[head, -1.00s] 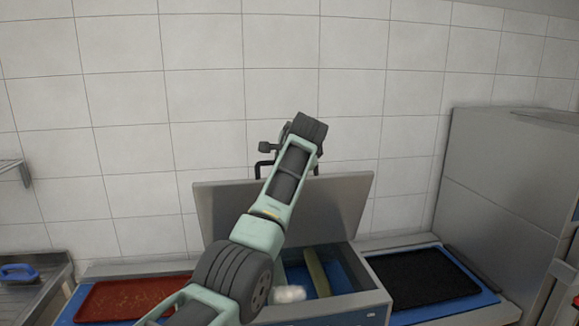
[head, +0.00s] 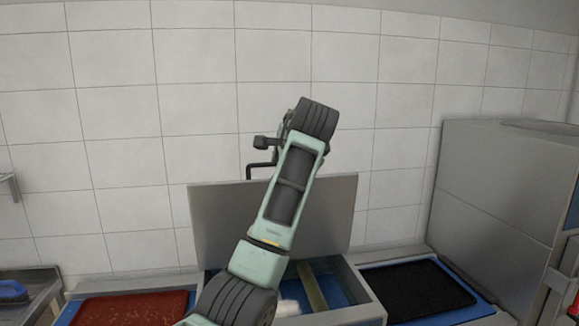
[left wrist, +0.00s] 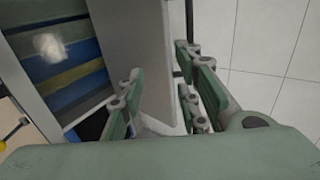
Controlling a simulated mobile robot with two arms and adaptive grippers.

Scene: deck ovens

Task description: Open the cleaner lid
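The cleaner lid (head: 215,220) is a grey metal panel standing raised, close to upright, at the back of the cleaner box (head: 335,311). The box is open, with blue and yellowish strips inside. My left arm crosses in front of the lid, and its gripper is hidden in the head view. In the left wrist view, my left gripper (left wrist: 157,88) has its green fingers spread apart. The lid (left wrist: 145,45) edge runs between them, and I cannot tell whether either finger touches it. My right gripper is not in view.
A red tray (head: 130,309) lies left of the box and a black mat (head: 415,289) lies right of it. A pale blurred object (head: 289,308) is in the box. A tall grey cabinet (head: 490,200) stands at the right. A tiled wall is behind.

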